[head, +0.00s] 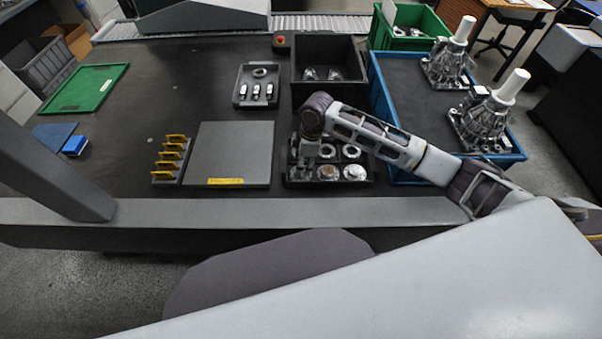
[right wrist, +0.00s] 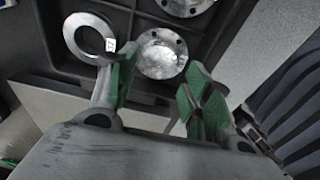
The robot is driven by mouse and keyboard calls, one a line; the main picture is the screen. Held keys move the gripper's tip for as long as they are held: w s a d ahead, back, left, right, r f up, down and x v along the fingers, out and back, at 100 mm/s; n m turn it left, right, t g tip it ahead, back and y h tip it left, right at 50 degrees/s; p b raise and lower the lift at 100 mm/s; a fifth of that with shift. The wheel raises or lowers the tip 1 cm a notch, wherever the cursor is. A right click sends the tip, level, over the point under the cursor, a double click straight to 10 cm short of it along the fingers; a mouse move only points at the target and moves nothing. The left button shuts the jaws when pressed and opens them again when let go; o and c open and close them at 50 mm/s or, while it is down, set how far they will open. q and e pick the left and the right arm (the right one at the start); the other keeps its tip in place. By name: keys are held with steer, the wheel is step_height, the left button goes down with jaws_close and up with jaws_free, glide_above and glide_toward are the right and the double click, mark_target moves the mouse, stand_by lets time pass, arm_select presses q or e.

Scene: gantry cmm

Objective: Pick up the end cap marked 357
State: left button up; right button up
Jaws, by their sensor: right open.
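A black tray (head: 374,177) on the table holds several round metal parts, some flat discs and some rings. My right gripper (head: 306,157) is above the left side of this tray. In the right wrist view my right gripper (right wrist: 157,84) is open and empty, with green pads on its fingers. A shiny disc-shaped cap (right wrist: 162,54) lies in the tray just beyond the gap between the fingertips. A ring (right wrist: 76,24) with a small white label lies by the left finger, which partly overlaps it. The number 357 cannot be read on any part. My left gripper is not in view.
A grey plate (head: 235,150) and a rack with yellow parts (head: 170,160) stand left of the tray. A black bin (head: 329,88) and a smaller tray (head: 256,102) lie behind. A blue crate (head: 395,130) with large castings is at right. The table's left part is mostly clear.

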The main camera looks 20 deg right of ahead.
steer(key=f, duration=0.3)
steer(key=shift+w+a, duration=0.1)
steer(key=shift+a, duration=0.1)
steer(key=shift+f, duration=0.35)
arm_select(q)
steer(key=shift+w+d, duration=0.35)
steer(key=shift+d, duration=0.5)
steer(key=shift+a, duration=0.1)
arm_select(e)
steer(key=c, duration=0.8)
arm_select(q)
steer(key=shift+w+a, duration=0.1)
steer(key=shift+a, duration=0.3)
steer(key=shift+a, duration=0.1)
